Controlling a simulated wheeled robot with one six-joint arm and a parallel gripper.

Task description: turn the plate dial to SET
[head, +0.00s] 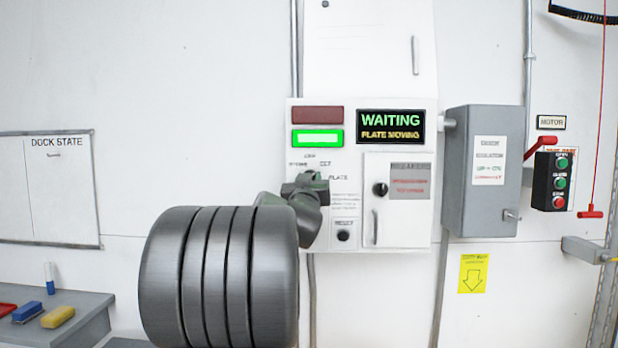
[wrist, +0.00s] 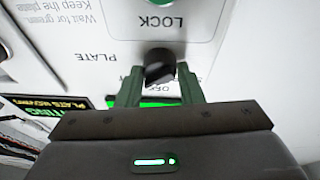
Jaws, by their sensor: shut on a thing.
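The plate dial (wrist: 158,66) is a small dark knob on the white control panel (head: 345,215), seen between my gripper's fingers in the wrist view. My gripper (wrist: 158,92) is shut on the dial. In the head view my gripper (head: 306,185) covers the dial, so its pointer cannot be read there. The labels STORE, OFF and SET stand around it, with PLATE to its right. Above it, a green lamp (head: 318,138) is lit below a dark red lamp (head: 318,114). The display (head: 390,126) reads WAITING, PLATE MOVING.
A RESET button (head: 343,236) sits below the dial. A small door with a black knob (head: 380,189) is to the right. A shelf (head: 60,318) is at lower left.

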